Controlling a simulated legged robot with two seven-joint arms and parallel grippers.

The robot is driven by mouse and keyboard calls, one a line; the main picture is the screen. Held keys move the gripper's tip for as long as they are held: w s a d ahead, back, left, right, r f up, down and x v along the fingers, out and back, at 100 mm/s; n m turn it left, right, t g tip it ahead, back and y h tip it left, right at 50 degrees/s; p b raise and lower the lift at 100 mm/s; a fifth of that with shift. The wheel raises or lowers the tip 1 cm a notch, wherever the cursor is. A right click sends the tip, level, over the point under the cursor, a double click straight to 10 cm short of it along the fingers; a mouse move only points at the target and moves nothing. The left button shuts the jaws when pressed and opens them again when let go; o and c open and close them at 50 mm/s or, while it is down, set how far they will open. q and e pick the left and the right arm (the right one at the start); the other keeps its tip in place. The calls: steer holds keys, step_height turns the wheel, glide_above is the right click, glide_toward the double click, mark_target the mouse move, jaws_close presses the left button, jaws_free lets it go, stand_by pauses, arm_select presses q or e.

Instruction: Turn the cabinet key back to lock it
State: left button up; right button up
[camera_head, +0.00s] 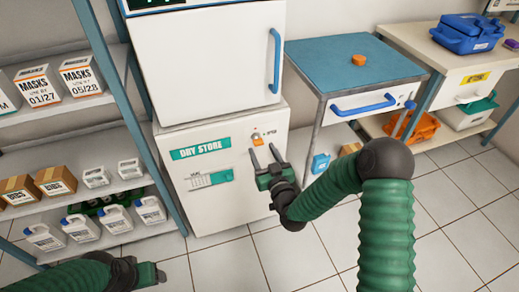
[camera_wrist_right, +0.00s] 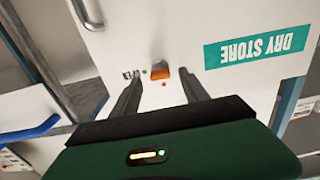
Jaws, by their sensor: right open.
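The white lower cabinet (camera_head: 225,215) has a green "DRY STORE" label, which also shows upside down in the right wrist view (camera_wrist_right: 258,47). Its orange key (camera_head: 256,141) sits in the door front, to the right of the label. In the right wrist view the key (camera_wrist_right: 160,73) shows between the fingertips, with a green dot beside it and a red dot near it. My right gripper (camera_head: 264,149) is open in front of the cabinet, just below the key, and seems apart from it. My left gripper (camera_head: 150,274) is low at the bottom left, empty; its jaw opening is unclear.
A white upper door (camera_head: 205,60) with a blue handle (camera_head: 274,60) is above. A blue-topped table (camera_head: 350,68) with a drawer stands at right. A shelf rack (camera_head: 70,115) with boxes and jugs stands at left. The tiled floor (camera_head: 230,265) in front is clear.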

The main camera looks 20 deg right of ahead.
mark_target(260, 144)
steer(key=w, duration=0.3)
steer(key=shift+w, duration=0.2)
steer(key=shift+c, duration=0.2)
jaws_close()
